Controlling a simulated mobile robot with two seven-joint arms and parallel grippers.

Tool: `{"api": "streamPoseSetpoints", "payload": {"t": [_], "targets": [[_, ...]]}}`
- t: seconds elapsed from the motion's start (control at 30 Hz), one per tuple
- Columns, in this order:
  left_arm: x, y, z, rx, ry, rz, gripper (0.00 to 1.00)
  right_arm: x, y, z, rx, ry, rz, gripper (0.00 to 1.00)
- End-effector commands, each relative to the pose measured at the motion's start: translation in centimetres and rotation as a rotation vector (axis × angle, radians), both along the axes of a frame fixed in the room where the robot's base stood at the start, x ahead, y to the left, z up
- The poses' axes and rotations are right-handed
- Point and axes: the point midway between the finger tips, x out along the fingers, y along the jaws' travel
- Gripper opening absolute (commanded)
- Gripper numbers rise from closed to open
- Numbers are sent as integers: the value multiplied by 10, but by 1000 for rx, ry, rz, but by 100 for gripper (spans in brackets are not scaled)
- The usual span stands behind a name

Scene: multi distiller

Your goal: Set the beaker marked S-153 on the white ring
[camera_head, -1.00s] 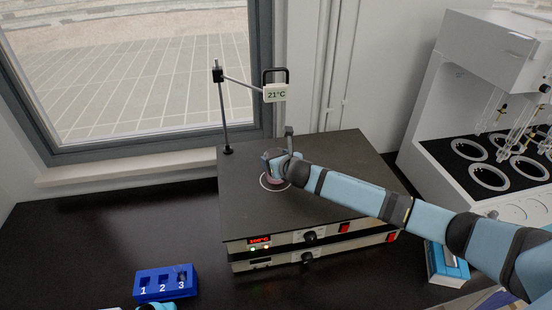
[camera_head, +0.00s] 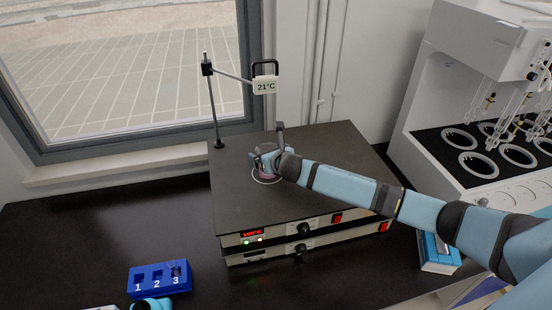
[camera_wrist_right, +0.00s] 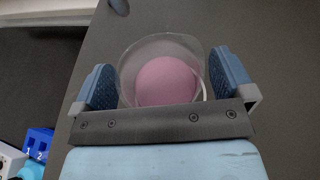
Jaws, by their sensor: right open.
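A clear glass beaker with pink contents (camera_wrist_right: 165,80) stands on the dark hot plate (camera_head: 235,190); in the head view the beaker (camera_head: 263,165) is mostly behind my right gripper. No marking on it is readable. The white ring (camera_head: 260,181) shows as a thin arc at the beaker's base, and part of it shows in the right wrist view (camera_wrist_right: 204,90). The beaker appears to stand on or within the ring. My right gripper (camera_wrist_right: 163,82) is open, one finger on each side of the beaker, with narrow gaps visible. My left gripper is not seen.
A stand with a 21°C display (camera_head: 265,86) rises at the plate's back left. The plate's front reads 100°C. A blue numbered block (camera_head: 160,280) lies front left. A white distiller (camera_head: 440,130) with several rings stands at right. The table's left is clear.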

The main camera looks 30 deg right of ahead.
Motion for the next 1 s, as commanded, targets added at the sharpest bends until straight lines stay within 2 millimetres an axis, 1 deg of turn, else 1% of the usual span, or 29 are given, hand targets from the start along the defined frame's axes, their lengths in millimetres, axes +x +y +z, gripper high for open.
{"api": "streamPoseSetpoints", "payload": {"t": [0.17,0.4,0.5,0.6,0.73,1.0], "targets": [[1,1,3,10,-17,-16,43,-29,-1,10,-2,-1,3,100],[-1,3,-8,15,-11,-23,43,-82,-1,32,-3,-1,2,100],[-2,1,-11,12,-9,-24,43,-100,-1,40,-2,-2,2,100],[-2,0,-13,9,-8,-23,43,-113,-2,46,-3,-1,1,100],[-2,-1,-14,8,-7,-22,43,-123,-1,51,-1,-2,1,100],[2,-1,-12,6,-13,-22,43,-128,1,51,17,3,-5,100]]}}
